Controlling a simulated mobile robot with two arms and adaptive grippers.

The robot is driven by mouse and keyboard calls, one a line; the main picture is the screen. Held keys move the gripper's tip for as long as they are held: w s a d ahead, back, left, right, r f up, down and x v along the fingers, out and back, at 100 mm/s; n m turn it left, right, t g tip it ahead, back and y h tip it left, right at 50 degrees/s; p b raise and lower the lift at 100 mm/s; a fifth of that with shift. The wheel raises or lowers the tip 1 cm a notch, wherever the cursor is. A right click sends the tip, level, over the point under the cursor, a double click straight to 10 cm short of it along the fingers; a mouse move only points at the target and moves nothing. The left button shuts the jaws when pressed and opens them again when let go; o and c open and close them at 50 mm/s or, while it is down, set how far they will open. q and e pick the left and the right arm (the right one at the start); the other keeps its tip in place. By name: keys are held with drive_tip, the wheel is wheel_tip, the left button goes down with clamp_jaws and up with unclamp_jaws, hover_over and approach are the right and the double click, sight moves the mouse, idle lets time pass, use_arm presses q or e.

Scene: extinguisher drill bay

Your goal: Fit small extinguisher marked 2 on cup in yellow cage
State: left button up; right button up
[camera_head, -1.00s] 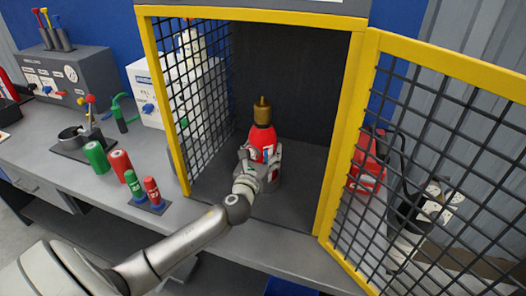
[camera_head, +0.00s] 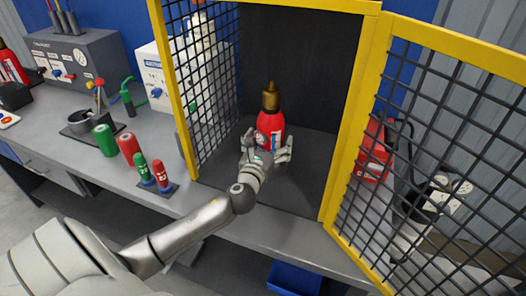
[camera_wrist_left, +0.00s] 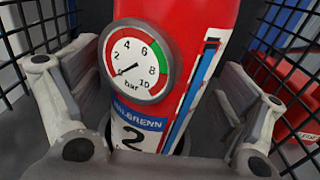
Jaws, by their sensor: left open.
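The small red extinguisher (camera_head: 270,126) with a brass top stands upright inside the yellow cage (camera_head: 183,106). In the left wrist view the extinguisher (camera_wrist_left: 195,50) shows a round pressure gauge and a label with the number 2. My left gripper (camera_head: 268,150) reaches in through the open front and is open, with one finger on each side of the extinguisher's lower body. In the wrist view both fingers look apart from it. A dark rim shows behind its base; the cup is mostly hidden by the extinguisher and my gripper, so I cannot tell how fully it is seated.
The mesh door (camera_head: 440,130) stands open to the right, with a red container (camera_head: 375,150) behind it. Left of the cage are a rack with small green and red cylinders (camera_head: 160,187), larger green (camera_head: 104,140) and red (camera_head: 129,148) cylinders, and a gauge box (camera_head: 80,60).

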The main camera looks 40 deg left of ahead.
use_arm(q)
drive_tip(key=v, duration=1)
drive_tip(key=shift+s+r, duration=0.25)
drive_tip(key=shift+s, duration=0.1)
drive_tip(key=shift+d, duration=0.1)
